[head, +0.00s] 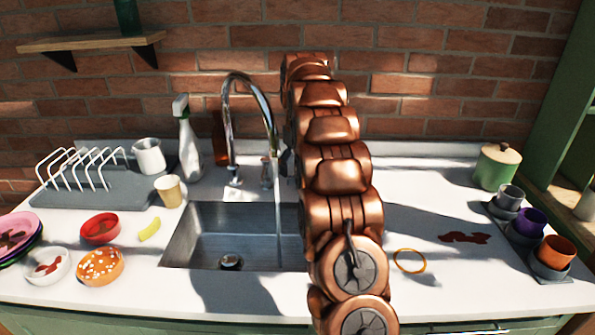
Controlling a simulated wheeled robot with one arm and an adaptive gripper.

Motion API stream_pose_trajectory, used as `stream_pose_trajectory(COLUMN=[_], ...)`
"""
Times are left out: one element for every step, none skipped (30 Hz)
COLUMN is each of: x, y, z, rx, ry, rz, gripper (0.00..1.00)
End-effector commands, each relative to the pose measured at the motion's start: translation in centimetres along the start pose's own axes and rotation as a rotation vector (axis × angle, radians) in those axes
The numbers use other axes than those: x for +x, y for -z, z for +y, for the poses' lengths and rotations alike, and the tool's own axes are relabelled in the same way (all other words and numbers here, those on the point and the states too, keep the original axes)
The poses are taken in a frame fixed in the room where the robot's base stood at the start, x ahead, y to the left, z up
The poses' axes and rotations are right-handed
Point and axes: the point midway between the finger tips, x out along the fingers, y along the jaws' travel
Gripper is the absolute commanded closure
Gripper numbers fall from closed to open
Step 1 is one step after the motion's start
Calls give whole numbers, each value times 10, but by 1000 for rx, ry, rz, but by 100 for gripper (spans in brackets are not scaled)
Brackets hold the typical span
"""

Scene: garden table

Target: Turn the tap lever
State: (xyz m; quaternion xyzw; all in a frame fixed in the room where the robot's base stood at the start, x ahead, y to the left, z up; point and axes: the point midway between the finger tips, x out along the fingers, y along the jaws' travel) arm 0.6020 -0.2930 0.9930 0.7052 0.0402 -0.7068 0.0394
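A chrome gooseneck tap (229,125) stands behind the steel sink (185,243). Its spout arches to the right, and a thin stream of water (278,205) seems to fall from it into the sink. A small chrome upright piece (266,174) to the right of the tap's base may be the lever; how it is turned is unclear. My copper arm reaches from the front toward the back wall and covers the sink's right side. A small dark part (287,160) at the arm's left edge, close to the chrome piece, seems to be my gripper; the rest is hidden, including any contact.
A spray bottle (188,142), white jug (149,156), paper cup (169,190) and dish rack (85,172) stand left of the sink. Bowls (100,266) are at front left. Right are a dark red spill (464,238), yellow ring (409,262), green canister (496,168) and cups (556,252).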

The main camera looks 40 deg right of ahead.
Motion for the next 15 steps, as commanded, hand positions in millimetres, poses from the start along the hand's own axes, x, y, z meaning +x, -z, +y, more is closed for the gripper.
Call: stream_pose_trajectory(x=[-8, -11, -16, -19, -22, -26, -30, -33, -36, -39, -41, -43, -45, -48, -50], y=[1, 2, 1, 1, 1, 1, 1, 1, 1, 1, 1, 1, 1, 1, 1], z=[1, 1, 1, 1, 1, 1, 1, 1, 1, 1, 1, 1, 1, 1, 1], rx=[0, 0, 0, 0, 0, 0, 0, 0, 0, 0, 0, 0, 0, 0, 0], ry=[-4, -4, -3, -2, -2, -3, -4, -4, -3, -2, -2, -2, -3, -4, -4], rz=[6, 6, 4, 3, 3, 4, 6, 6, 4, 3, 3, 3, 4, 5, 6], gripper=[0, 0, 0, 0, 0, 0, 0, 0, 0, 0, 0, 0, 0, 0, 0])
